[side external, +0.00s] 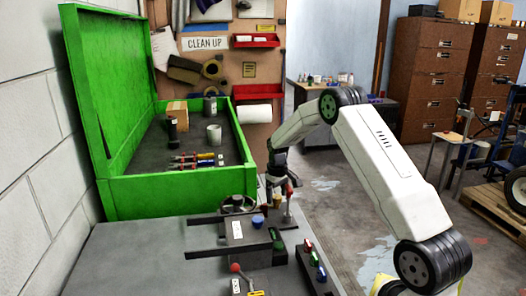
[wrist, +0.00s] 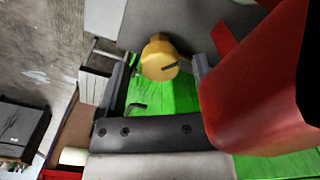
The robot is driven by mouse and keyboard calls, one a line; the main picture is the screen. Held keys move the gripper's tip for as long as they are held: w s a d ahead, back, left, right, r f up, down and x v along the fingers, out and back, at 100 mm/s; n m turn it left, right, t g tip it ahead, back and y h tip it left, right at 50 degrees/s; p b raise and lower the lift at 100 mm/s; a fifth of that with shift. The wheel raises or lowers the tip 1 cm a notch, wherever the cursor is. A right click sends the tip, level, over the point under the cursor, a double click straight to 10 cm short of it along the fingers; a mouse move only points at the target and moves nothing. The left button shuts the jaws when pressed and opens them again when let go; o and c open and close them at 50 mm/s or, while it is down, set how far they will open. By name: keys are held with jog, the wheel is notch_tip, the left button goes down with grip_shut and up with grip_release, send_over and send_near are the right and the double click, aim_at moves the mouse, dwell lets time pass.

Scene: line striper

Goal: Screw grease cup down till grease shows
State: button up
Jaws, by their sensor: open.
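In the wrist view a brass-yellow round cap (wrist: 160,60), which looks like the grease cup, shows between the tips of my gripper (wrist: 165,66). In the side view my gripper (side external: 281,184) points down above the back right of the grey bench, beside a thin red-and-white upright. No grease is visible.
A large red part (wrist: 262,80) fills the wrist view's right side, close to my gripper. A green open chest (side external: 180,190) holding tools stands behind the bench (side external: 140,262). A dark fixture with colored knobs and a red-knobbed lever (side external: 236,268) occupy the bench; its left is clear.

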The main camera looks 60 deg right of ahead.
aim_at(277, 196)
jog(key=shift+r, duration=3.7)
jog(key=shift+d+n, duration=0.2)
jog(key=shift+n, duration=1.2)
jog(key=shift+f, duration=0.2)
jog(key=shift+a+f, duration=0.15)
jog(key=shift+f, duration=3.6)
